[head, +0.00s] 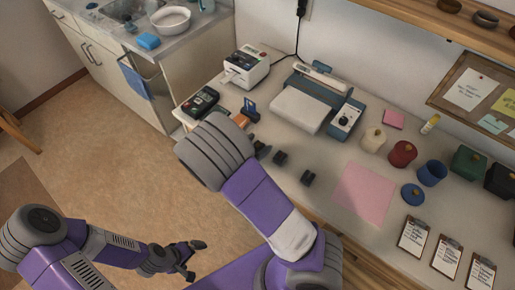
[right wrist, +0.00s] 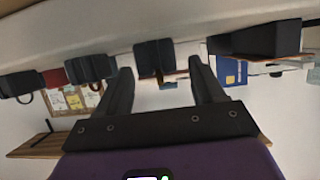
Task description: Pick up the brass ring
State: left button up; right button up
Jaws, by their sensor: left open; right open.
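My right gripper (right wrist: 160,68) is open in the right wrist view, with one finger on each side of a small black block (right wrist: 153,55). A thin brownish strip shows at that block, perhaps part of the brass ring; I cannot tell for sure. Two similar black blocks, each with a dark loop, are to the left in that view. In the head view two small black blocks (head: 280,158) (head: 307,177) lie on the counter beside my right arm, which hides most of its gripper. My left gripper (head: 190,261) is open and empty over the floor.
A blue card holder (head: 250,108) stands near my right arm.

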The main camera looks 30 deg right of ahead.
aim_at(260, 143)
jog(key=x, duration=0.2)
jog(key=shift+d+f+b, duration=0.2)
jog(key=shift+b, duration=0.2)
jog(key=shift+w+d, duration=0.15)
jog(key=shift+d, duration=0.1)
jog(key=c, duration=1)
jog(key=shift+r, duration=0.1)
jog(key=shift+c, duration=0.2)
